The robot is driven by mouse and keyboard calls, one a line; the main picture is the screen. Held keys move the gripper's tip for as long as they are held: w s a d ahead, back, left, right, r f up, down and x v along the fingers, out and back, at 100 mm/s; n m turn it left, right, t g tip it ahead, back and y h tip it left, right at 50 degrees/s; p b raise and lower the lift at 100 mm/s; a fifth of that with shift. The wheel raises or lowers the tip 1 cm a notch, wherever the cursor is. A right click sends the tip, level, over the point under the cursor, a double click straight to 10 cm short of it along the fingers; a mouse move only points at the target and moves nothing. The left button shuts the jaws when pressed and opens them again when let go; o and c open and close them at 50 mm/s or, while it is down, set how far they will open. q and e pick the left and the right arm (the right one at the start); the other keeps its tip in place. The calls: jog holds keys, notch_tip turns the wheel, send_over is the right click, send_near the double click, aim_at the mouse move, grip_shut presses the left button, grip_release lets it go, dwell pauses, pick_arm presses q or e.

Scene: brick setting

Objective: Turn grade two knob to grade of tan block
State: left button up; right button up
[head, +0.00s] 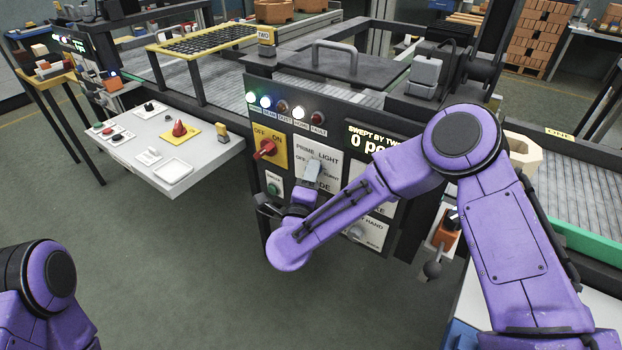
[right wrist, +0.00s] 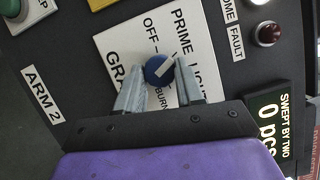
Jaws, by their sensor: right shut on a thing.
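The grade knob (right wrist: 160,70) is a blue dial with a white mark, on a white plate (right wrist: 118,48) lettered GRADE, PRIME, LIGHT, OFF and BURNT. In the right wrist view its mark lies on a slant toward the upper right; I cannot tell for certain which word it points to. My right gripper (right wrist: 160,92) is shut on the knob, one grey finger on each side. In the head view the right gripper (head: 308,182) is at the plate (head: 320,152) on the dark panel. I cannot clearly make out the tan block. My left gripper is out of frame.
A red ON/OFF switch (head: 265,149) on yellow is left of the grade plate, with a row of lamps (head: 282,107) above. A display (head: 372,139) is to the right. A white control shelf (head: 160,150) stands at left. Small blocks (head: 52,68) sit on a far-left stand.

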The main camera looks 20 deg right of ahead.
jog(key=shift+r, duration=0.1)
jog(key=o, duration=1)
jog(key=shift+o, duration=0.2)
jog(key=shift+a, duration=0.1)
jog(key=b+v, duration=0.2)
jog(key=v, duration=0.8)
jog(key=shift+s, duration=0.25)
jog(key=shift+a, duration=0.1)
